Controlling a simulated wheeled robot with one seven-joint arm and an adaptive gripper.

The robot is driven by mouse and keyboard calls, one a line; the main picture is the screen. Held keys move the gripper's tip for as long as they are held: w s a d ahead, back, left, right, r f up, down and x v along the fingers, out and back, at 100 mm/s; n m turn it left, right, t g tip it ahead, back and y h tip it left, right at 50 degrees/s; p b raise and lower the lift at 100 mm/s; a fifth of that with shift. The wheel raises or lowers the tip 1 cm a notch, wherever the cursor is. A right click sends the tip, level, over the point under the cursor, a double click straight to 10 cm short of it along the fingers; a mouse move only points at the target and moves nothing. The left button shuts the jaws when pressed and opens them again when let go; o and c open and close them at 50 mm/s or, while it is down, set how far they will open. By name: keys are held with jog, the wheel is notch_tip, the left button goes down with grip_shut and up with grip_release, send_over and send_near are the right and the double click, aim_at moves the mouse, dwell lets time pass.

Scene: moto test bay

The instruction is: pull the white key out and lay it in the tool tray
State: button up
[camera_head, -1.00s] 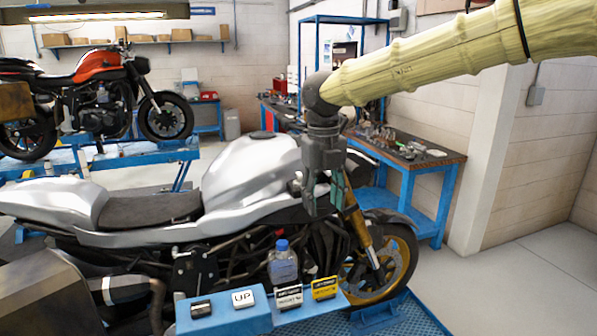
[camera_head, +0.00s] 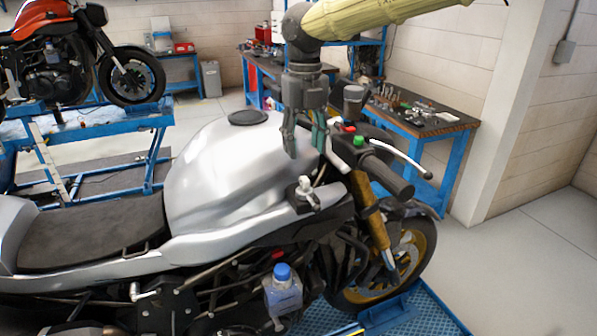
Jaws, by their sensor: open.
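The white key (camera_head: 304,183) stands upright in a small dark lock block on the near side of the silver motorcycle's tank (camera_head: 215,165), below the handlebar. My gripper (camera_head: 304,152) points down above the key and is apart from it. Its two greenish fingers are spread, with nothing between them. The fingers overlap the edge of the tank and the handlebar area in the picture; how far they are from these in depth I cannot tell. I cannot make out a tool tray in this view.
The handlebar with its black grip (camera_head: 390,175) and silver lever (camera_head: 400,160) is close to the right of my gripper. A workbench (camera_head: 425,122) with loose parts stands behind.

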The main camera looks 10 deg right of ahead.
aim_at(305, 178)
jog(key=shift+s+r, duration=0.4)
jog(key=shift+s, duration=0.45)
jog(key=shift+w+f, duration=0.6)
jog(key=shift+f+b, duration=0.25)
jog(key=shift+b, duration=0.25)
jog(key=shift+s+f+b, duration=0.2)
jog(key=shift+f+b, duration=0.05)
jog(key=shift+b, duration=0.05)
notch_tip(305, 178, down, 4)
jog(key=b, duration=0.3)
jog(key=shift+r, duration=0.2)
notch_tip(305, 178, down, 2)
jog(key=shift+s+f, duration=0.1)
jog(key=shift+s, duration=0.05)
jog(key=shift+f, duration=0.7)
